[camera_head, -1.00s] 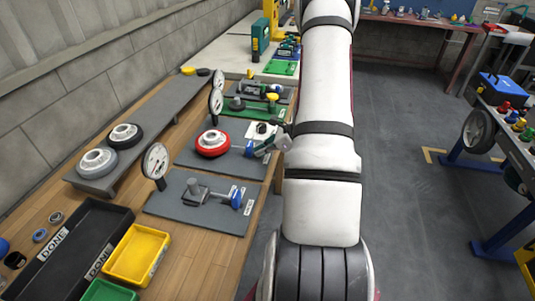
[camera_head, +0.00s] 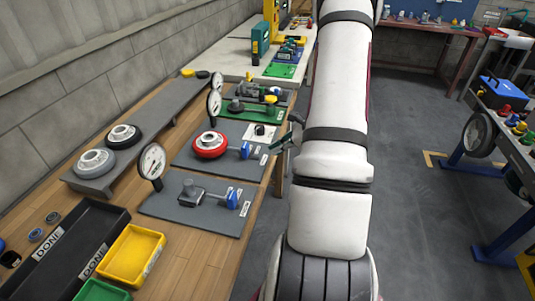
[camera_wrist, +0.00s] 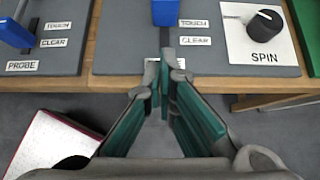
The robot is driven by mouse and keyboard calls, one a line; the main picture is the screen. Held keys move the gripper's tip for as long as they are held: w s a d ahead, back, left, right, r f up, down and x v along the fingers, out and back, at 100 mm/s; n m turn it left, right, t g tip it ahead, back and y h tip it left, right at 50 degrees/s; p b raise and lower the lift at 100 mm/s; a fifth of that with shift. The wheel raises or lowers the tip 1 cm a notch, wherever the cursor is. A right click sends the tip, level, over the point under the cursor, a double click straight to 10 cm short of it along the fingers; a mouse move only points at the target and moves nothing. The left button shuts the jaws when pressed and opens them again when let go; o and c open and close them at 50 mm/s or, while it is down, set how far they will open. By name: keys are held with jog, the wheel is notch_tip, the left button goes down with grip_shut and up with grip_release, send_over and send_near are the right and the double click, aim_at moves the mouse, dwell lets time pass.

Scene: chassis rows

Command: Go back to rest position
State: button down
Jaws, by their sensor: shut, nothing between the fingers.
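My gripper (camera_head: 282,142) is at the right edge of the workbench, beside the grey plate with the red wheel. In the wrist view its teal fingers (camera_wrist: 165,82) are shut with nothing between them. They point at the bench's front edge, below the TOUCH and CLEAR labels. My white arm covers the middle right of the head view and hides part of the floor.
The wooden bench (camera_head: 188,268) carries dial-gauge plates, a red wheel (camera_head: 210,144), a black DONE tray (camera_head: 68,240) and a yellow tray (camera_head: 131,253). A black knob (camera_wrist: 265,24) stands by the SPIN label. The grey floor (camera_head: 415,215) at the right is clear.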

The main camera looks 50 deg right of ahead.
jog(key=v, duration=0.5)
jog(key=shift+s+d+r, duration=0.1)
jog(key=shift+s+r, duration=0.1)
jog(key=shift+s, duration=0.1)
